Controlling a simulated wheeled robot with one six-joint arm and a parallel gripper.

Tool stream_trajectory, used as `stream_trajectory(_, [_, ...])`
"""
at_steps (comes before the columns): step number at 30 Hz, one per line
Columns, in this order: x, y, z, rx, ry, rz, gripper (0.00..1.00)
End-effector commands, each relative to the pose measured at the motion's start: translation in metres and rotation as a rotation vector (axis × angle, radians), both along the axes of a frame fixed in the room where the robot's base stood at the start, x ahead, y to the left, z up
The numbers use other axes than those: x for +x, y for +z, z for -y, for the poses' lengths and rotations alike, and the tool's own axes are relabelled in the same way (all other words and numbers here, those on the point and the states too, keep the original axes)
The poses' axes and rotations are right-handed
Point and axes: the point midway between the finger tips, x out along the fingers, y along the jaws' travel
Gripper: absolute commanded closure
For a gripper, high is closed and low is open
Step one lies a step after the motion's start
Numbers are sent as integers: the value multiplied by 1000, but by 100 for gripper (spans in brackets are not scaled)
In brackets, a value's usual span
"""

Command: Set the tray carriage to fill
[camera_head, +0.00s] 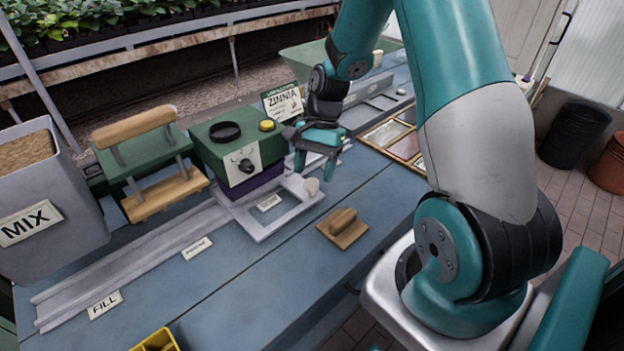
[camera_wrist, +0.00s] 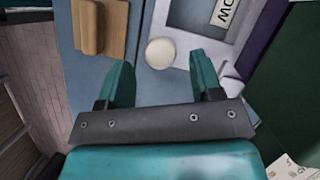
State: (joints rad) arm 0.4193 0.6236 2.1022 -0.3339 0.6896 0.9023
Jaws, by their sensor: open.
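The tray carriage (camera_head: 262,234) is a pale grey open frame on a long rail (camera_head: 130,262). My gripper (camera_head: 314,168) is open and empty above the knob. In the wrist view the knob appears just beyond the gap between the fingertips (camera_wrist: 162,70). The FILL label (camera_head: 105,304) lies at the rail's left end.
A green machine (camera_head: 225,150) with a black dial stands behind the carriage. A wooden tamper (camera_head: 342,228) lies in front of it. A grey MIX bin (camera_head: 50,200) and a wooden-handled press (camera_head: 150,165) stand left. A yellow bin (camera_head: 155,342) is at the front edge.

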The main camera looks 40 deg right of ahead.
Motion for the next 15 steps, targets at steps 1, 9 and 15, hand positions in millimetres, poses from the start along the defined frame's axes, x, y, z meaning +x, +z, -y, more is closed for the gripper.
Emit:
stream_trajectory(1, [-2,-8,-3,1,1,-3,40])
stream_trajectory(9, [-4,-25,-10,0,0,0,40])
stream_trajectory(15, [-4,-26,-10,0,0,1,40])
